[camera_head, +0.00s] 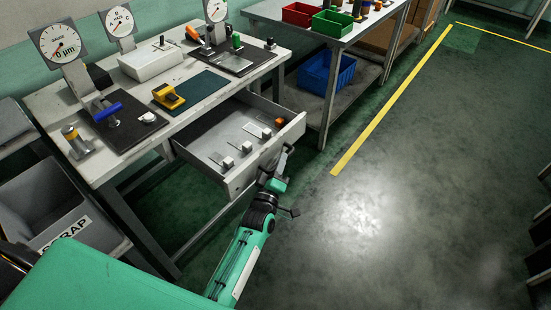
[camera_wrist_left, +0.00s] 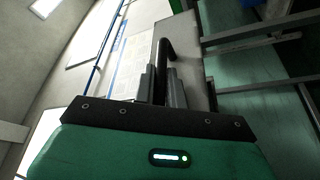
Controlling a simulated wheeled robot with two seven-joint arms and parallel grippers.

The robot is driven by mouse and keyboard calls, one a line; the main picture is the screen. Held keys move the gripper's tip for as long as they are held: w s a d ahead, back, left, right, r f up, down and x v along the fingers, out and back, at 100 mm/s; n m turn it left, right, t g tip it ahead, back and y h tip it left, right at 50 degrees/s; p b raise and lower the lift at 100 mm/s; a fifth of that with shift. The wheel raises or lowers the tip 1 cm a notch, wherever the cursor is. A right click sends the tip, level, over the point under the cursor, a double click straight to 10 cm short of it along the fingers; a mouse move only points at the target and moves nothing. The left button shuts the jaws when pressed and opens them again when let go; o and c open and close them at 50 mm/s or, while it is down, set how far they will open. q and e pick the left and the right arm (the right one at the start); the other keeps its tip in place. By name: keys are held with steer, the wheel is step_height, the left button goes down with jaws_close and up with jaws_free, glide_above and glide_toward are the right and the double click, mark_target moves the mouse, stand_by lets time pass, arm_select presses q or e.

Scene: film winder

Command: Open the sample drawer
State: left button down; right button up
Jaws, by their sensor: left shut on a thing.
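The sample drawer (camera_head: 204,155) is pulled out from under the inspection bench, and its inside shows. It holds several small metal blocks on pale cards and an orange piece (camera_head: 279,122). My left gripper (camera_head: 283,163) is at the drawer's front panel. In the left wrist view its two fingers (camera_wrist_left: 162,88) are shut around the dark bar handle (camera_wrist_left: 162,52). In the head view, the gripper largely hides the handle. My right gripper is not in view.
The bench (camera_head: 200,97) carries dial gauges, a yellow tool (camera_head: 168,97) and dark mats. A grey scrap bin (camera_head: 45,205) stands at the left. A second table with red (camera_head: 299,14) and green bins stands behind. The floor to the right is clear.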

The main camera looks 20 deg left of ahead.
arm_select(q)
steer(key=shift+s+d, duration=0.1)
steer(key=shift+d, duration=0.1)
steer(key=c, duration=1.5)
jaws_free()
steer(key=shift+o, duration=0.2)
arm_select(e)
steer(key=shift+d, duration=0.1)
